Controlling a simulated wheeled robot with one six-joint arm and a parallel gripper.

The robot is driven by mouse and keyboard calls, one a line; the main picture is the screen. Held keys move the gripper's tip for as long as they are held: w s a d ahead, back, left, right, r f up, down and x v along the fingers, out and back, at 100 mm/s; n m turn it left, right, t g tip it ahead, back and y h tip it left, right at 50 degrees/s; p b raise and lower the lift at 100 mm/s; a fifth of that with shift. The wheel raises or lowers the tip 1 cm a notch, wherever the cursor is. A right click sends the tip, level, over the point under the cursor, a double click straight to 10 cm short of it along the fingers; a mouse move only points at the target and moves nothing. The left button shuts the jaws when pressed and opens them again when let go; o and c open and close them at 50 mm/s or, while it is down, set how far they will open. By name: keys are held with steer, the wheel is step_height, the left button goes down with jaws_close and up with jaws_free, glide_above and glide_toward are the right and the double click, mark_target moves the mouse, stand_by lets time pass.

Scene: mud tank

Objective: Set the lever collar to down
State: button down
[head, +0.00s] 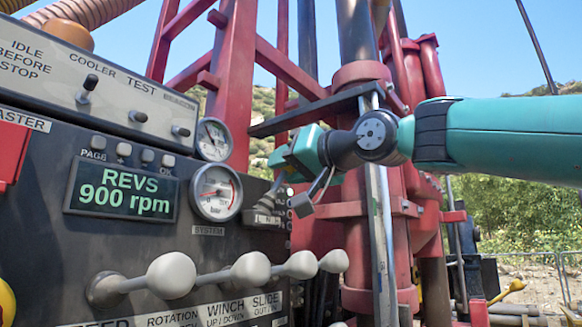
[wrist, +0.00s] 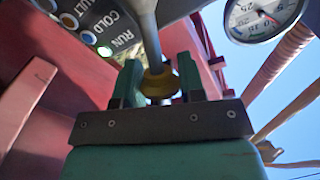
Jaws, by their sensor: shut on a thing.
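The lever (wrist: 149,38) is a grey rod in the wrist view, coming down from the top edge. A yellow-brown collar (wrist: 157,82) sits around it, between the two green fingers of my gripper (wrist: 159,80). The fingers are shut on this collar, one on each side. In the head view my gripper (head: 277,182) reaches left to the right end of the dark control panel. The collar cannot be made out there, and the gripper body and panel end crowd that spot. Whether the collar stands up or down cannot be told.
The control panel (head: 150,245) carries a display reading REVS 900 rpm (head: 120,190), gauges (head: 215,191) and several white-knobbed levers (head: 172,274) below. A lamp strip (wrist: 90,22) with a lit green RUN lamp is close to the gripper. Red mast parts (head: 232,80) stand behind.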

steer(key=c, duration=0.7)
jaws_free()
steer(key=shift+a+f, duration=0.1)
steer(key=shift+f, duration=0.1)
steer(key=b+v, duration=0.5)
steer(key=v, duration=1.2)
steer(key=shift+b, duration=0.3)
steer(key=shift+s+r, duration=0.15)
